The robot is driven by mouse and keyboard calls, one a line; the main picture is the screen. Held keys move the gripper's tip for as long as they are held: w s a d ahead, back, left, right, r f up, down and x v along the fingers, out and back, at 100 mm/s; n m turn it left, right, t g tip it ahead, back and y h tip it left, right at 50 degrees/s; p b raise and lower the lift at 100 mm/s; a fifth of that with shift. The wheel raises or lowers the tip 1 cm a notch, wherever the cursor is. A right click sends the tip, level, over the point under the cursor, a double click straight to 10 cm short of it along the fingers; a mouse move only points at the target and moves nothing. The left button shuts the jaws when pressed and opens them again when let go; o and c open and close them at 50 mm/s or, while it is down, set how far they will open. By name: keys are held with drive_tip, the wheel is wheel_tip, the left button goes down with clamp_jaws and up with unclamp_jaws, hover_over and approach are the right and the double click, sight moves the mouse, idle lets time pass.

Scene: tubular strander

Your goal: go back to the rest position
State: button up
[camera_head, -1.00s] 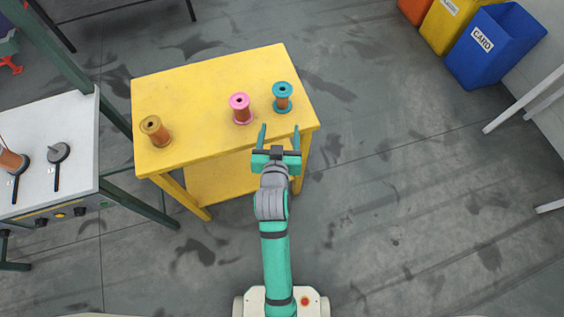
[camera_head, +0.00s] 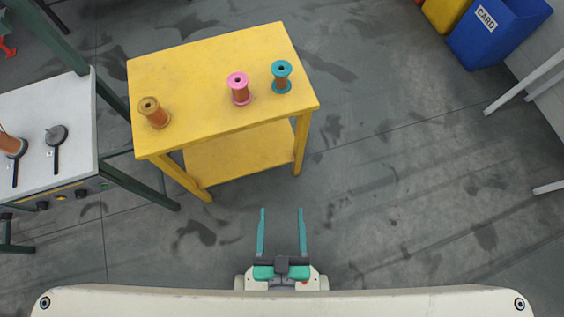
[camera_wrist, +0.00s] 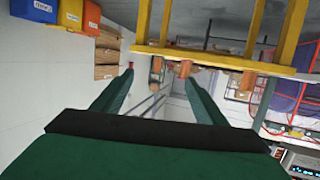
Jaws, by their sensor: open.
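My gripper (camera_head: 282,232) is open and empty in the head view, with its two teal fingers parallel and pointing up the picture. It is drawn in close to my body, in front of the yellow table (camera_head: 205,68) and apart from it. In the wrist view my gripper (camera_wrist: 158,85) also shows spread fingers with nothing between them. On the table stand a tan spool (camera_head: 153,112) at the left, a pink spool (camera_head: 239,88) and a teal spool (camera_head: 282,76) at the right, all wound with copper-coloured wire.
A grey-topped machine bench (camera_head: 50,105) with dark knobs and a spool stands at the left. A blue bin (camera_head: 498,35) marked CARD and a yellow bin (camera_head: 447,12) are at the top right. The floor (camera_head: 400,200) to the right of the table is clear.

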drive_tip(key=shift+r+v, duration=0.25)
drive_tip(key=shift+v, duration=0.8)
